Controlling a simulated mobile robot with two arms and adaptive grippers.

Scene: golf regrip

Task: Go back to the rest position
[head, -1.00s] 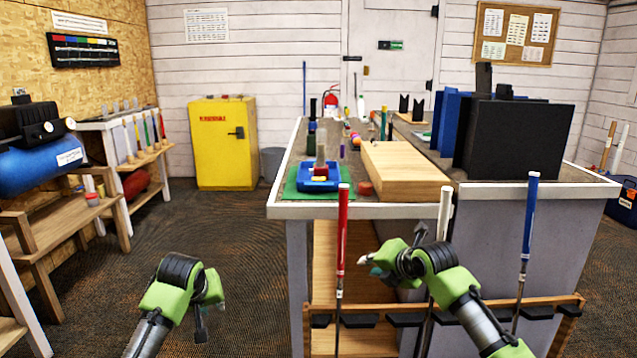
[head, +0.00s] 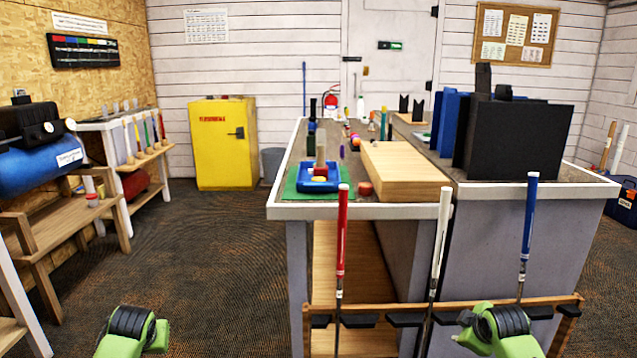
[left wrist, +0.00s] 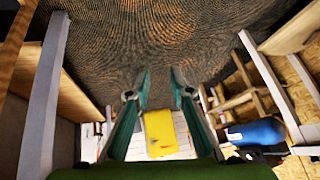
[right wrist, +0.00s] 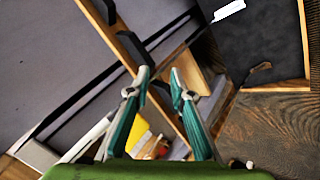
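My left arm shows low at the left in the head view, with its fingers out of sight. In the left wrist view my left gripper (left wrist: 158,94) is open and empty, with its fingers apart above the carpet. My right arm shows at the bottom right of the head view, in front of the rack. In the right wrist view my right gripper (right wrist: 159,77) is open, with nothing between its fingertips.
Clubs with a red grip (head: 342,230), a white grip (head: 441,230) and a blue grip (head: 529,215) stand in the wooden rack (head: 460,308) at the bench end. A yellow cabinet (head: 222,150) stands behind. The carpet left of the bench is clear.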

